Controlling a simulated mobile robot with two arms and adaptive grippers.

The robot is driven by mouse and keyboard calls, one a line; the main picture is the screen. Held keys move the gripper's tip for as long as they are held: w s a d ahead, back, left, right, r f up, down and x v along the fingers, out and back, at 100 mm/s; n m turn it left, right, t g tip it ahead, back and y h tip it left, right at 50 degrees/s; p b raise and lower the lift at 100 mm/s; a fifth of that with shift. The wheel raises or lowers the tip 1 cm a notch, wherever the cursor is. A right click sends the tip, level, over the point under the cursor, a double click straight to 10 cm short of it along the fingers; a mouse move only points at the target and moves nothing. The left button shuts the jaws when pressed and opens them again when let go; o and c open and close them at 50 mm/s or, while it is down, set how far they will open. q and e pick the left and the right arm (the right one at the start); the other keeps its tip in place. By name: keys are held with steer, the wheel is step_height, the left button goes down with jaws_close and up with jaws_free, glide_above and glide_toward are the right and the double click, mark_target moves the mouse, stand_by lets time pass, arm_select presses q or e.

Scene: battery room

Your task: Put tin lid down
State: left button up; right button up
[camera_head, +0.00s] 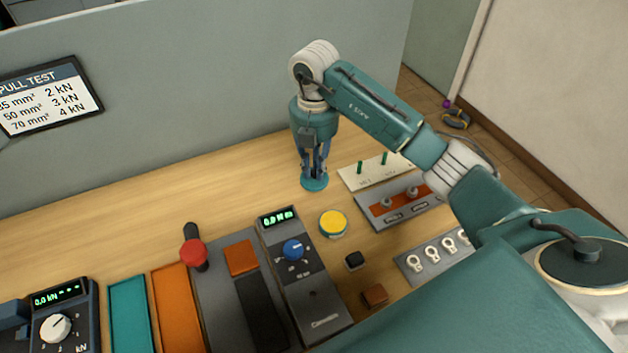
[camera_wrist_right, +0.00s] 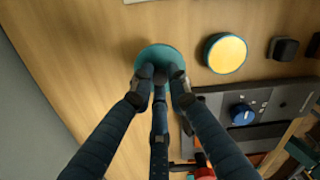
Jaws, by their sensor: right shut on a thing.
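The tin lid (camera_head: 314,182) is a round teal disc at the back of the wooden bench. It also shows in the right wrist view (camera_wrist_right: 158,55). My right gripper (camera_head: 314,170) points straight down and is shut on the lid. In the right wrist view its fingers (camera_wrist_right: 160,78) meet at the lid's middle. The lid looks level and very close to the bench top; I cannot tell whether it touches. The open tin (camera_head: 333,223), with yellow contents and a teal side, stands just in front and to the right of the lid. My left gripper is not in view.
A grey tester with a blue knob (camera_head: 293,250) and a red-knobbed lever (camera_head: 194,253) stand in front. A white board with green pegs (camera_head: 372,167) and a grey-orange tray (camera_head: 400,203) lie to the right. Bench left of the lid is clear.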

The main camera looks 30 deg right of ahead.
mark_target(314, 176)
steer(key=shift+s+f, duration=0.1)
steer(key=shift+f, duration=0.55)
step_height(314, 176, down, 4)
steer(key=shift+a+r+p, duration=0.1)
steer(key=shift+r+p, duration=0.15)
steer(key=shift+p, duration=0.25)
steer(key=shift+f, duration=0.25)
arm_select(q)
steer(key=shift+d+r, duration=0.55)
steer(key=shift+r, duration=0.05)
arm_select(e)
steer(key=shift+f, duration=0.15)
steer(key=o, duration=0.8)
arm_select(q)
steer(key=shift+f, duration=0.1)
arm_select(e)
steer(key=shift+o, duration=0.2)
